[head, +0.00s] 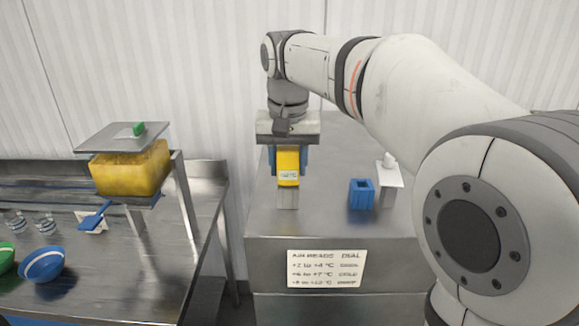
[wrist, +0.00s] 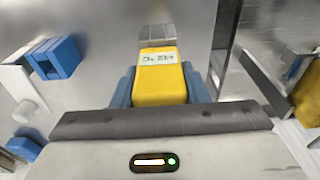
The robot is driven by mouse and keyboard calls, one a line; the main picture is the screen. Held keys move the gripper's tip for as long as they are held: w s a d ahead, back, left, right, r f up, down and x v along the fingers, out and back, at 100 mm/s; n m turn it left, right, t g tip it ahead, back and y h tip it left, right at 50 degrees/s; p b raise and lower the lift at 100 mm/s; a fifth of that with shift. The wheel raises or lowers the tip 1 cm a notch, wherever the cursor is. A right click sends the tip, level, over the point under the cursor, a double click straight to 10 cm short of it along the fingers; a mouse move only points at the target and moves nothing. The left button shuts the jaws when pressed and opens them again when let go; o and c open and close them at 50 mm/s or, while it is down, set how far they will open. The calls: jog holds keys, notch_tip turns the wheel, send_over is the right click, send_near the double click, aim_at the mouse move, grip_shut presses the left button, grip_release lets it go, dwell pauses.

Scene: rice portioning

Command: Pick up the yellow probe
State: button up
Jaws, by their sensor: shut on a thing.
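The yellow probe (head: 288,165) is a boxy yellow body with a small white label or display, too small to read. It also fills the middle of the wrist view (wrist: 160,86). My gripper (head: 288,160) points down over the steel cabinet, with its blue fingers on both sides of the probe and shut on it. The fingers also show in the wrist view (wrist: 160,90). A grey metal piece (head: 288,196) shows directly below the probe. I cannot tell whether the probe touches it or hangs clear.
A blue open holder (head: 362,194) and a white stand (head: 389,174) are on the cabinet (head: 330,226) to the right. A dial notice (head: 326,270) is on its front. The left steel table holds a yellow container (head: 130,172), a blue bowl (head: 42,265) and a green bowl (head: 7,256).

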jog(key=c, duration=0.4)
jog(key=shift+o, duration=0.2)
jog(key=shift+r, duration=0.15)
